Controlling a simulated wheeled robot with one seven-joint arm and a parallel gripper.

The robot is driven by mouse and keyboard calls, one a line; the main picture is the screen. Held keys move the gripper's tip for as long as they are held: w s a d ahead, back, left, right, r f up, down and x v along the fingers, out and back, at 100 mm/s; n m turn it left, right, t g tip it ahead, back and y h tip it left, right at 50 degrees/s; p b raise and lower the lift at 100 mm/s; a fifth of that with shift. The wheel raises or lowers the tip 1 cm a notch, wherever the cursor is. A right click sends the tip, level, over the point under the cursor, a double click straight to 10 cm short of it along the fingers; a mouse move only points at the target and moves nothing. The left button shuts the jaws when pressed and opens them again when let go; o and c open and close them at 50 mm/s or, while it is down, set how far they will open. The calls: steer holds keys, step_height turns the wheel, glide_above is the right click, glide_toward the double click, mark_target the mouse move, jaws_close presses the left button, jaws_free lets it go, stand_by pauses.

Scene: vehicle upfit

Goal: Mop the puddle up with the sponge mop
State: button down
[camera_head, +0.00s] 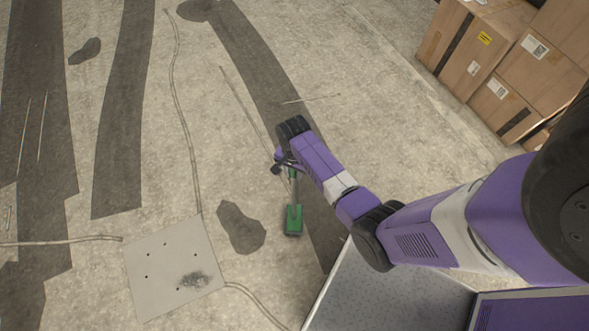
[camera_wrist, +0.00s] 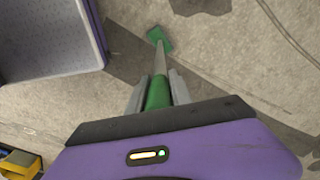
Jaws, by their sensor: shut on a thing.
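The sponge mop (camera_head: 294,220) has a green head and a thin shaft. My gripper (camera_head: 284,166) is shut on the mop's handle, below my forearm. In the wrist view the two grey fingers of my gripper (camera_wrist: 158,92) close on the green grip, and the mop head (camera_wrist: 158,37) points away from me. A dark, irregular patch that looks like the puddle (camera_head: 241,228) lies on the floor just left of the mop head, with a gap between them. Part of a dark patch (camera_wrist: 200,5) shows at the wrist view's top edge. Whether the head touches the floor, I cannot tell.
A grey floor plate (camera_head: 165,272) with holes and a black smudge lies lower left. Smaller dark patches (camera_head: 85,50) lie at the upper left. Cables (camera_head: 180,100) and dark strips cross the concrete. Cardboard boxes (camera_head: 480,50) are stacked upper right.

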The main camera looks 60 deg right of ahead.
steer(key=shift+r+p, duration=3.75)
steer(key=shift+r, duration=0.2)
steer(key=shift+w+a, duration=0.1)
